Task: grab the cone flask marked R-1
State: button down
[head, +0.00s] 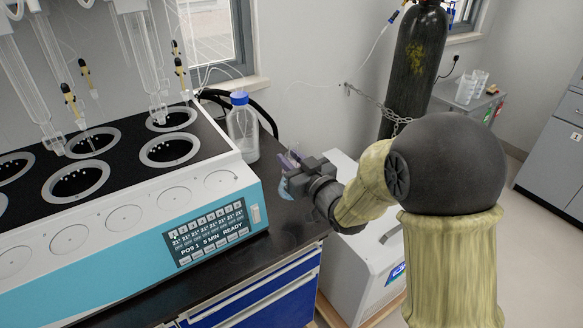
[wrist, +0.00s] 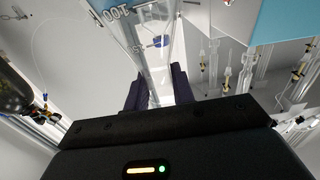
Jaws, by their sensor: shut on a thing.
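My gripper (head: 291,165) is at the right end of the dark bench, beside the distiller. A small blue patch shows on or through the glass; I cannot read an R-1 mark. In the head view the flask (head: 287,190) is mostly hidden by my gripper, with a pale blue part showing low down. I cannot tell whether its base touches the bench.
The distiller (head: 150,215) with its lit panel stands close on the left. A clear bottle with a blue cap (head: 243,125) stands behind my gripper. A chained gas cylinder (head: 415,65) is at the back. A white box-like unit (head: 350,265) stands right of the bench.

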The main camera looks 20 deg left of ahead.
jog(key=shift+r, duration=1.3)
